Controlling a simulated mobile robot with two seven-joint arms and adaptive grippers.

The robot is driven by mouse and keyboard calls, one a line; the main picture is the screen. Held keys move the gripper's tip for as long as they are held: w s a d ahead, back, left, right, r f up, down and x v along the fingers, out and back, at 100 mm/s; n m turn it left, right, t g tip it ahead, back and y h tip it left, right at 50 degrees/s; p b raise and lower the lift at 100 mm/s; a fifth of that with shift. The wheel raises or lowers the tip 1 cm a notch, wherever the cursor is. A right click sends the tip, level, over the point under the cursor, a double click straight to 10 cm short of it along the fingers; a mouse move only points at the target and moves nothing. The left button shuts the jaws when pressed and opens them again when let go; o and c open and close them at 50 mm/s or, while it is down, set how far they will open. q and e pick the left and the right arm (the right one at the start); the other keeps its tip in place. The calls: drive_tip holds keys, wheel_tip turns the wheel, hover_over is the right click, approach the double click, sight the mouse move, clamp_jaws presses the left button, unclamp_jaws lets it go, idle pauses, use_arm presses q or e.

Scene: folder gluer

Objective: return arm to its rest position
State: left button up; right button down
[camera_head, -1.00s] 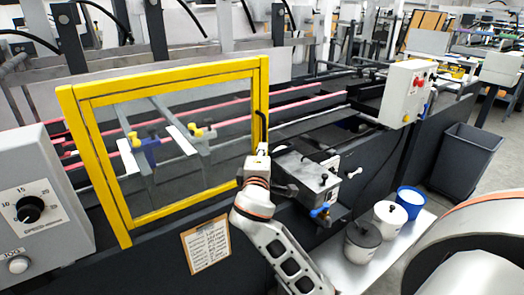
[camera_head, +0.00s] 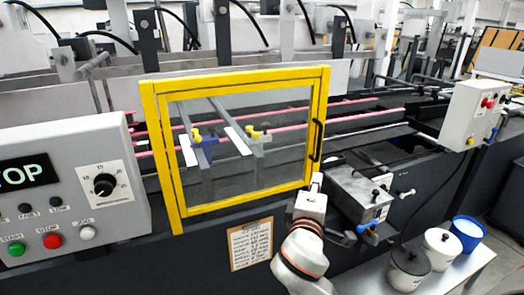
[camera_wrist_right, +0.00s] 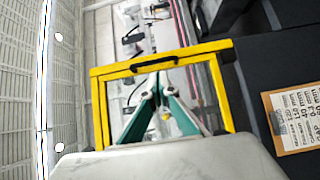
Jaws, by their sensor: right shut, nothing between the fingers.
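My right gripper (camera_head: 317,180) is in front of the machine, just below the lower right corner of the yellow-framed guard door (camera_head: 324,100). Its fingers are small in the head view. In the right wrist view its teal fingers (camera_wrist_right: 158,86) come together with nothing between them. The door's black handle (camera_head: 316,140) is a little above the gripper, apart from it in the picture. The door frame (camera_wrist_right: 100,110) and its handle (camera_wrist_right: 153,64) also show in the right wrist view, beyond the fingers. The door looks closed. My left gripper is not in view.
A grey control box (camera_head: 75,190) with a dial and buttons stands at left. A clipboard (camera_head: 250,244) hangs below the door. A metal glue unit (camera_head: 360,190) is right of my gripper. Several pots, including a blue one (camera_head: 467,231), stand on a low shelf at lower right.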

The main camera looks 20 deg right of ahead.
drive_tip(key=s+a+f+y, duration=0.1)
drive_tip(key=a+f+y, duration=0.35)
drive_tip(key=f, duration=0.75)
drive_tip(key=s+a+f+y, duration=0.2)
drive_tip(key=a+f+y, duration=0.25)
drive_tip(key=f, duration=0.65)
drive_tip(key=s+a+f+m+g+y, duration=0.1)
drive_tip(key=s+a+f+m+y, duration=0.1)
drive_tip(key=s+f, duration=0.5)
drive_tip(key=s+a+f+m+g+y, duration=0.2)
drive_tip(key=s+a+f+m+y, duration=0.1)
drive_tip(key=s+f, duration=0.5)
drive_tip(key=shift+s+a+f+m, duration=0.3)
drive_tip(key=shift+a+f+m, duration=0.15)
drive_tip(key=shift+f, duration=0.3)
